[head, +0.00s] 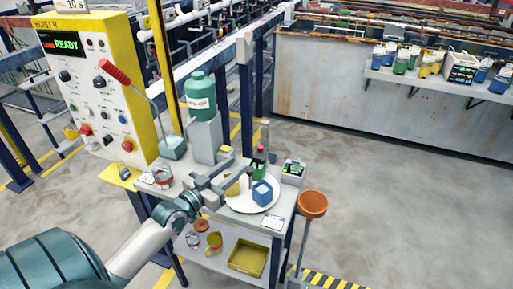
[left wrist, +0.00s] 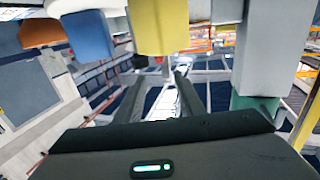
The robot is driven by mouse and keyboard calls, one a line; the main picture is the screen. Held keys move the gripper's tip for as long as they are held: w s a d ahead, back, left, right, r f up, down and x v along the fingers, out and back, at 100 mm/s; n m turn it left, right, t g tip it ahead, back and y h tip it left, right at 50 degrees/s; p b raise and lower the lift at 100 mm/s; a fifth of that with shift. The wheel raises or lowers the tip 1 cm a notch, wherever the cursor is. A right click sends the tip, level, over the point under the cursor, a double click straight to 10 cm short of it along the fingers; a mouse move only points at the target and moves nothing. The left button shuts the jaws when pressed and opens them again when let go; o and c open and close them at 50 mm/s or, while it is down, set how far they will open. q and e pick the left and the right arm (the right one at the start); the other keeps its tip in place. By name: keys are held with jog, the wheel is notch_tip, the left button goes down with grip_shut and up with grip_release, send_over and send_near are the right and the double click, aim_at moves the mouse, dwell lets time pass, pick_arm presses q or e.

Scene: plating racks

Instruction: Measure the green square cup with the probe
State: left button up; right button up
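My left gripper (head: 232,178) is over the cart top, at the left edge of a round white plate (head: 238,205). Its fingers are apart with nothing between them in the left wrist view (left wrist: 158,90). A blue square cup (head: 262,192) stands on the plate; it shows upside down in the left wrist view (left wrist: 88,36). A yellow piece (head: 233,188) is beside the fingers, also at the top of the left wrist view (left wrist: 160,25). A small meter (head: 292,169) stands at right; no probe is clearly distinguishable. My right gripper is not in view.
A grey pedestal (head: 206,138) with a green tank (head: 201,97) stands behind the gripper. A yellow control panel (head: 95,85) is at left. An orange bowl (head: 313,205) on a stand is at right. The lower shelf holds a yellow tray (head: 247,259). Floor at right is clear.

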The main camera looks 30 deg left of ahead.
aim_at(256, 155)
pick_arm(q)
jog(key=shift+w+d+p, duration=0.15)
jog(key=shift+w+p, duration=0.3)
jog(key=shift+w, duration=1.5)
jog(key=shift+w+d+p, duration=0.15)
jog(key=shift+w+p, duration=0.3)
jog(key=shift+w, duration=1.45)
jog(key=shift+w+d+p, duration=0.15)
jog(key=shift+w+p, duration=0.3)
jog(key=shift+w, duration=1.5)
jog(key=shift+c, duration=0.7)
grip_shut()
